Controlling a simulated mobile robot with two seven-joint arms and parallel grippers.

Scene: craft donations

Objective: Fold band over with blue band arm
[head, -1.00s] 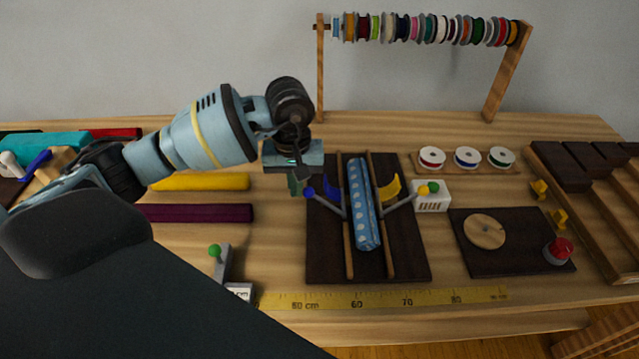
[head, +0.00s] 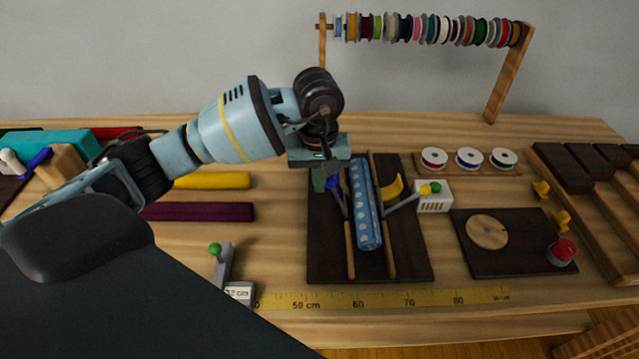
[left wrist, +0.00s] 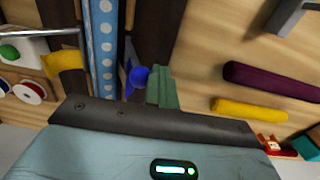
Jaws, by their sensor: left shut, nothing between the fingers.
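A blue roll with white dots (head: 366,215) lies lengthwise between two wooden rails on a dark board (head: 325,255). It also shows in the left wrist view (left wrist: 103,50). The blue band arm (head: 334,184), with a blue ball end and a thin grey rod, stands steeply at the roll's left side. My left gripper (head: 319,180) is shut and empty just left of the blue ball. In the left wrist view its green fingers (left wrist: 161,88) are right beside the blue ball (left wrist: 140,76) and seem to touch it. The yellow band arm (head: 393,187) leans out on the roll's right. My right gripper is not visible.
A white box (head: 434,203) with a green knob stands right of the board. Three ribbon spools (head: 468,158) sit behind it. Yellow (head: 215,181) and purple (head: 198,212) rolls lie left. A green-knobbed lever (head: 222,262) and a tape measure (head: 380,302) are in front.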

